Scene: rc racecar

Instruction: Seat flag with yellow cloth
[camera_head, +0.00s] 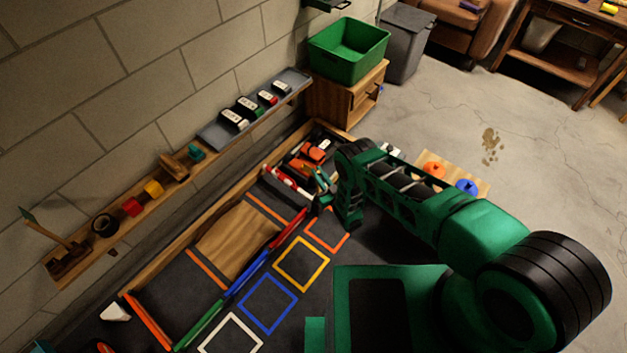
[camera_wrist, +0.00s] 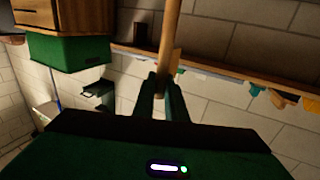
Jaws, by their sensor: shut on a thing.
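My gripper (camera_wrist: 165,105) is shut on a pale wooden rod in the wrist view. The rod (camera_wrist: 169,40) runs up out of the top of that picture. A small tan-yellow piece (camera_wrist: 177,62) shows beside the rod just above the fingers; whether it is the flag's cloth I cannot tell. In the head view my gripper (camera_head: 322,197) is over the dark mat's far part, and the held rod is hard to make out. A brown wooden stand (camera_head: 70,263) is at the left end of the wall shelf. A tilted stick with green cloth (camera_head: 28,214) rises from it.
The wooden shelf (camera_head: 118,235) along the wall carries a black ring, red and yellow blocks. A green bin (camera_head: 348,50) stands on a wooden cabinet. Coloured squares and low barriers cover the mat. The concrete floor at right is largely clear.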

